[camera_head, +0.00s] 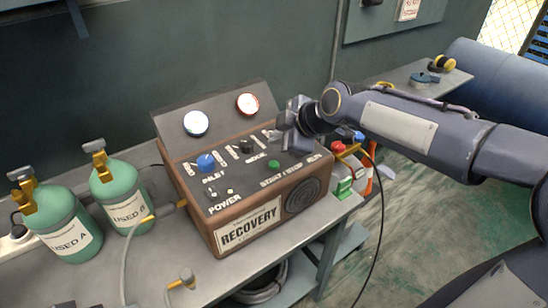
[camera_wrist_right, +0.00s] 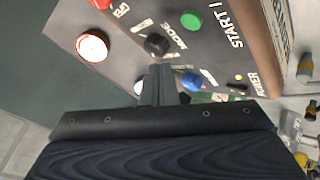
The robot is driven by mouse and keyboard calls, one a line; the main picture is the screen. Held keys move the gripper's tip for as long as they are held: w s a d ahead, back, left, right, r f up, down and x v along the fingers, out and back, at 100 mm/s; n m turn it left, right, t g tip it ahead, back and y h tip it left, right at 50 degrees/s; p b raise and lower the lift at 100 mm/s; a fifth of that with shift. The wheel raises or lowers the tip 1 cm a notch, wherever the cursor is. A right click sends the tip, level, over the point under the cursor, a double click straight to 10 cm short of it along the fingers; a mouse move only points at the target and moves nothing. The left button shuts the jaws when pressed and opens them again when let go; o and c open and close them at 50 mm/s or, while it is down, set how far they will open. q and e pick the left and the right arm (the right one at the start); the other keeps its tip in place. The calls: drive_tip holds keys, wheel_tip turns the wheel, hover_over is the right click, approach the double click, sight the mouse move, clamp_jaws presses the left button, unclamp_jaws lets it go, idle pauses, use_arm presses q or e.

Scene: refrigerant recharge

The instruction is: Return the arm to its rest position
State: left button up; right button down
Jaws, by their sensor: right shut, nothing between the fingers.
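My right arm (camera_head: 402,120) comes in from the right in the head view. Its gripper (camera_head: 284,136) is over the right part of the recovery machine's sloped panel. In the right wrist view the gripper's fingers (camera_wrist_right: 160,72) are together and empty, pointing at the panel near the black mode knob (camera_wrist_right: 158,44). I cannot tell whether they touch the panel. The recovery machine (camera_head: 207,226) is a brown box with a dark panel. It carries a blue inlet knob (camera_head: 205,162), a green start button (camera_head: 274,164) and two round gauges (camera_head: 195,123). My left gripper is not in view.
Two green cylinders, used A (camera_head: 66,233) and used B (camera_head: 121,205), stand left of the machine on the grey bench (camera_head: 150,285). A hose (camera_head: 128,255) runs beside them. Red and blue fittings (camera_head: 338,147) are right of the machine. A blue tank (camera_head: 500,75) is far right.

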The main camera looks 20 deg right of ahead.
drive_tip(key=shift+r, duration=0.55)
drive_tip(key=s+d+f+m, duration=0.1)
drive_tip(key=s+f+m, duration=0.2)
drive_tip(key=s, duration=0.6)
drive_tip(key=s+d+f+m+g, duration=0.1)
drive_tip(key=s+d+f+m, duration=0.1)
drive_tip(key=s+m, duration=0.6)
drive_tip(key=s+d+f+m+g+h+p, duration=0.1)
drive_tip(key=s+f+m, duration=0.3)
drive_tip(key=s, duration=0.6)
drive_tip(key=shift+d+f+m, duration=0.15)
drive_tip(key=shift+d+m, duration=0.4)
drive_tip(key=shift+m, duration=0.55)
